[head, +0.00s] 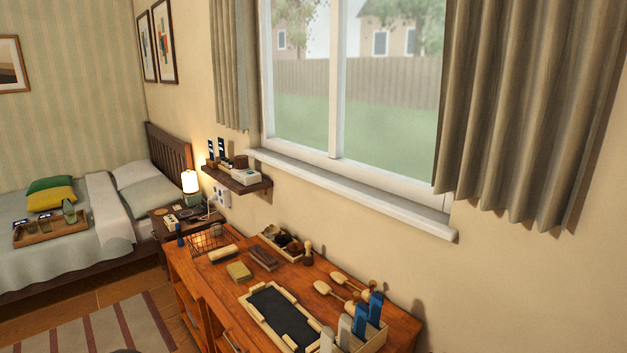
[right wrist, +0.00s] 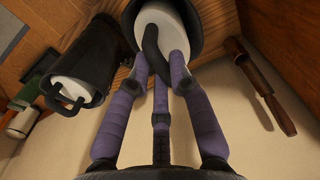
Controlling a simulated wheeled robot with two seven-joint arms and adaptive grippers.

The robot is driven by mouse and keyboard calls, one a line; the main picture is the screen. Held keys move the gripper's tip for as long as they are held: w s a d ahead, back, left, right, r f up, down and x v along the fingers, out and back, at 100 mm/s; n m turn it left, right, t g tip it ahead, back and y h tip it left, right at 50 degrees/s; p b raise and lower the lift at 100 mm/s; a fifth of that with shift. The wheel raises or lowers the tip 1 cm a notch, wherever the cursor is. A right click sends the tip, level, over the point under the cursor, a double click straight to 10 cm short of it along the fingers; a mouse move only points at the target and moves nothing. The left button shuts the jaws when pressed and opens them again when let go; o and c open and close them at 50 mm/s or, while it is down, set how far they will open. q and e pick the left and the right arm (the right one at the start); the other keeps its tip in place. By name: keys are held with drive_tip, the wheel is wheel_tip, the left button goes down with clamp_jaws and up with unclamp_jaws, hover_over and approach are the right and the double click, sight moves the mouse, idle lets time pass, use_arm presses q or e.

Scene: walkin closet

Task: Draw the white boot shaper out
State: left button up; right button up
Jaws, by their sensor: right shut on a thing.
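In the right wrist view a white boot shaper (right wrist: 165,28) sits in the open top of a dark boot (right wrist: 201,10). Its black curved handle (right wrist: 152,48) points toward my palm. My right gripper (right wrist: 158,68) has purple fingers closed around this handle. How deep the shaper sits in the boot is hidden. A second dark boot (right wrist: 94,58) is on the left, apart from my fingers, with another white shaper (right wrist: 73,90) and black handle in its opening. My left gripper is in neither view.
A wooden tool (right wrist: 258,83) lies right of my fingers, and green and white items (right wrist: 22,115) are at far left. In the head view the wooden desk (head: 210,277) carries a dark mat (head: 283,316), brushes and a holder with blue items (head: 370,318). A shelf (head: 237,180) hangs above.

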drive_tip(key=shift+r, duration=0.15)
wheel_tip(320, 180, up, 25)
drive_tip(key=p, duration=2.2)
drive_tip(key=shift+f, duration=0.2)
idle(0.4)
